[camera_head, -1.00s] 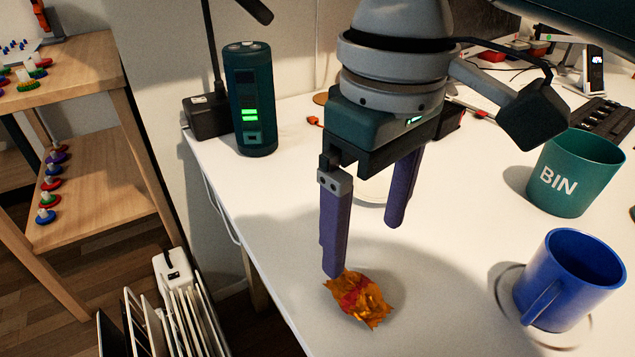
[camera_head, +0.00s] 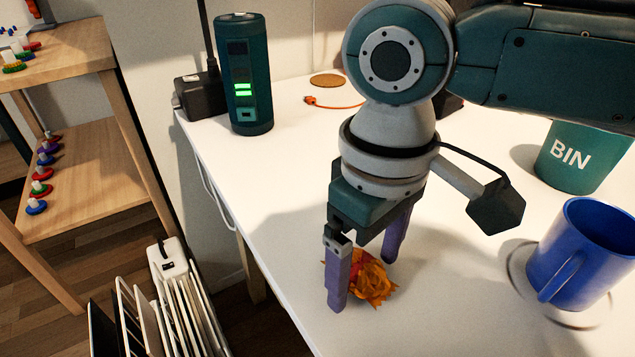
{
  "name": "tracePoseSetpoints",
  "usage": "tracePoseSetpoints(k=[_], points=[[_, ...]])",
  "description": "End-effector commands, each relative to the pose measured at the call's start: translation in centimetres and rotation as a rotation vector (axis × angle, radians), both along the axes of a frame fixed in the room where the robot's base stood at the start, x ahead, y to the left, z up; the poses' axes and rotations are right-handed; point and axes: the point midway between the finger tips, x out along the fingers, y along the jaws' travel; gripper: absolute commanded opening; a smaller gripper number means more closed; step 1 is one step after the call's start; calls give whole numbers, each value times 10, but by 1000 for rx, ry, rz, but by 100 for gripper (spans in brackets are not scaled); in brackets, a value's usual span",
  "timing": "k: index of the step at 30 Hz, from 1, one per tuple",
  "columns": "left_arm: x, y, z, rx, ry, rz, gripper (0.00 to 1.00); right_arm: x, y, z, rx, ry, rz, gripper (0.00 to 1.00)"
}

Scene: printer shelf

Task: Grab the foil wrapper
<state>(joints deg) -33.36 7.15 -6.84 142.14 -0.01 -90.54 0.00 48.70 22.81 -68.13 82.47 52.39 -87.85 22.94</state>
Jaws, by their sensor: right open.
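The foil wrapper (camera_head: 374,285) is a crumpled orange and red piece on the white table near its left edge. My right gripper (camera_head: 364,284) is open and low over the table. One purple finger stands at the left of the wrapper and hides part of it; the other is behind it. The wrapper lies between or just beside the fingers; I cannot tell whether either finger touches it. My left gripper is not in view.
A blue mug (camera_head: 582,254) stands at the right and a green bin (camera_head: 577,157) behind it. A dark green cylinder (camera_head: 243,75) with lit bars stands at the table's back left corner. The white table (camera_head: 460,310) is clear in front of the wrapper.

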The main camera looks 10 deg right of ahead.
Motion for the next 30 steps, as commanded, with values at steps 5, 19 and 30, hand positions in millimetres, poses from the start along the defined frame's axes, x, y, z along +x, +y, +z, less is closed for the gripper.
tracePoseSetpoints(k=[5,19,30], points=[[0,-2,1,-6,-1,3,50,0,0,1,0,0,0,83],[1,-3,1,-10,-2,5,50,0,0,1,0,1,0,30],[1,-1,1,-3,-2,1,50,0,0,1,0,0,-1,3]])
